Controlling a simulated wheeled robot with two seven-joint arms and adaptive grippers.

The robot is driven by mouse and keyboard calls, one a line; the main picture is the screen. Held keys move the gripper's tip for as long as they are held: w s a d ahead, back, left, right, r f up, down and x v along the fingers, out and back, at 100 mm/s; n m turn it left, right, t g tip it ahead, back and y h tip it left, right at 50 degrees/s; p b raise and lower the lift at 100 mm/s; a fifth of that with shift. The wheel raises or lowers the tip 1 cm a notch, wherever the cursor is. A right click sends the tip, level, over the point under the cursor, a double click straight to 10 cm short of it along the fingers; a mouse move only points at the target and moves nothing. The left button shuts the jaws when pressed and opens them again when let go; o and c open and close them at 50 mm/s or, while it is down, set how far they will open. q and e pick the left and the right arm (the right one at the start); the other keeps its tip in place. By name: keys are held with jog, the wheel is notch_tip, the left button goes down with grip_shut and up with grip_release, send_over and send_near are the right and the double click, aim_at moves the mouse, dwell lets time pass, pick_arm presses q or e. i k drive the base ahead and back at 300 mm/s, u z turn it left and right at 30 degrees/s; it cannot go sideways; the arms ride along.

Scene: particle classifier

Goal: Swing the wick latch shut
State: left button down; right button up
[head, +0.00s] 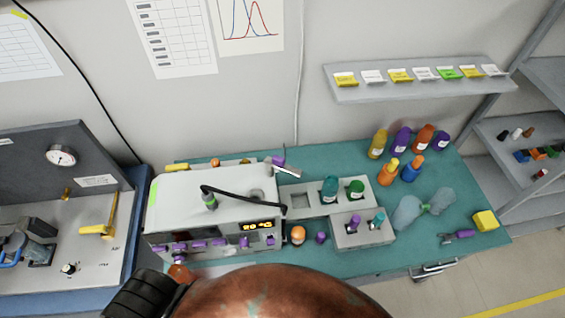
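A white instrument (180,200) with a lit yellow display (257,226) stands on the teal bench. At its back right corner a pale lever piece (288,170) with a purple part (278,160) sticks out at an angle. A black curved tube (245,195) runs over its top from a green fitting (210,201) to the right edge. Several purple knobs line its front. I cannot tell for certain which part is the wick latch. Neither of my grippers is in view.
A copper-coloured rounded shape (270,292) and a dark ribbed piece (145,296) hide the bench's front edge. Grey blocks with bottles (362,235) stand right of the instrument. Coloured bottles (402,140), clear flasks (407,212) and a yellow cube (485,221) lie farther right.

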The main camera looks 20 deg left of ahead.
aim_at(277, 161)
jog(key=k, duration=0.35)
jog(key=z, duration=1.55)
jog(key=k, duration=1.45)
jog(key=u, duration=0.55)
jog(key=i, duration=0.5)
jog(key=z, duration=0.05)
